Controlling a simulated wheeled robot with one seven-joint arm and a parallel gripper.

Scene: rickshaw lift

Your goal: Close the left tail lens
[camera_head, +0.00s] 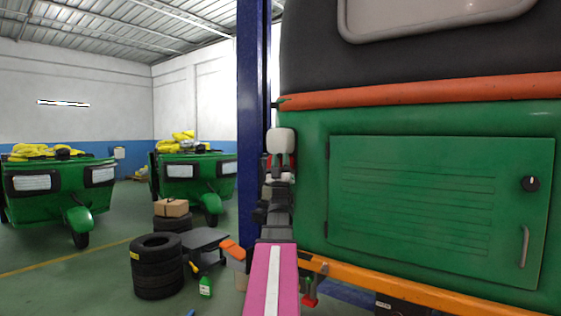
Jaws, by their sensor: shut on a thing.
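The green rickshaw (400,125) fills the right side, with its rear facing me. The left tail lens (268,173) shows as a small red and white patch at the rickshaw's left rear edge, beside the dark blue post. My arm reaches up in front of it and hides most of it. My gripper (264,164) is small and dark at that spot, largely covered by my own wrist. It is shut on the lens. The lens's exact angle and its hinge cannot be made out.
A dark blue lift post (252,90) stands just left of my arm. An orange bumper bar (405,288) runs low along the rickshaw. Two green rickshaws stand farther back.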

